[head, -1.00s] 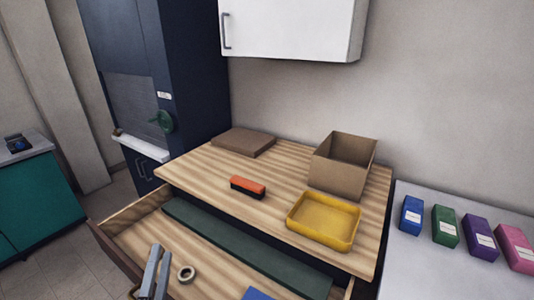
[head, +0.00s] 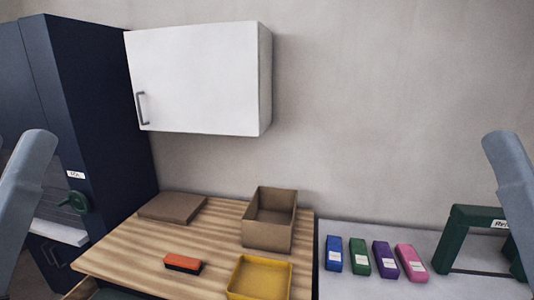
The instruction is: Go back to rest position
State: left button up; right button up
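A grey link of my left arm (head: 25,185) rises at the left edge of the head view. A matching link of my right arm (head: 512,180) rises at the right edge. Neither gripper shows in the head view, so I cannot see their fingers or whether they hold anything. Both visible links are apart from the objects on the wooden table (head: 130,250).
On the table are a flat brown box (head: 172,208), an open cardboard box (head: 270,232), an orange-and-black brush (head: 183,264) and a yellow tray (head: 260,258). Several coloured packs stand on the grey counter (head: 345,238) beside a green frame (head: 450,240). A white cabinet (head: 195,80) hangs above.

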pick_arm(q)
notch_tip(320, 180, up, 27)
jog(key=p, duration=2.3)
jog(key=shift+p, duration=0.35)
pick_arm(e)
notch_tip(320, 180, up, 27)
